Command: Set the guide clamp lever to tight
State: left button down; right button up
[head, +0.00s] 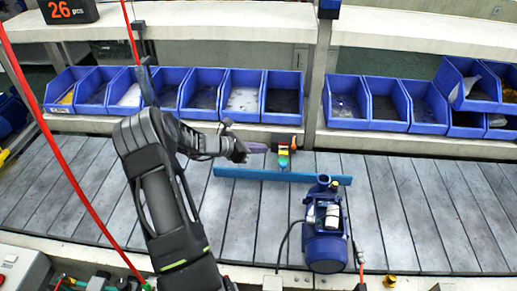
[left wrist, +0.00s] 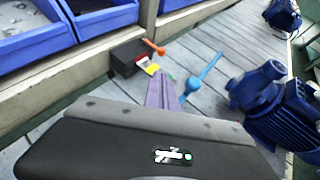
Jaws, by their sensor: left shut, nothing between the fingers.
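The guide clamp is a dark block (left wrist: 127,58) beside the blue guide rail (head: 270,175). An orange lever (left wrist: 153,46) sticks out from it. Red, yellow and green patches (left wrist: 152,69) run along its front, and they also show small in the head view (head: 283,158). I cannot tell which patch the lever is set at. My left gripper (head: 262,148) is shut and empty, just left of the clamp in the head view. Its purple fingers (left wrist: 163,90) point at the coloured patches in the left wrist view, with contact unclear. My right gripper is out of view.
A blue pump (head: 327,238) stands on the grey slatted conveyor (head: 400,205), right of the clamp. Blue bins (head: 243,95) line the shelf behind. A red cable (head: 65,155) hangs at the left. The slats left of my arm are clear.

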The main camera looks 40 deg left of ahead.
pick_arm(q)
jog(key=b, duration=0.2)
send_near(294, 141)
jog(key=d+f, duration=0.1)
jog(key=s+d+f, duration=0.1)
jog(key=f, duration=0.1)
jog(key=shift+f, duration=0.1)
jog(key=shift+w+d, duration=0.25)
jog(key=shift+w, duration=0.9)
jog(key=shift+w+d+f, duration=0.1)
jog(key=shift+w+d, duration=0.05)
jog(key=shift+w, duration=0.45)
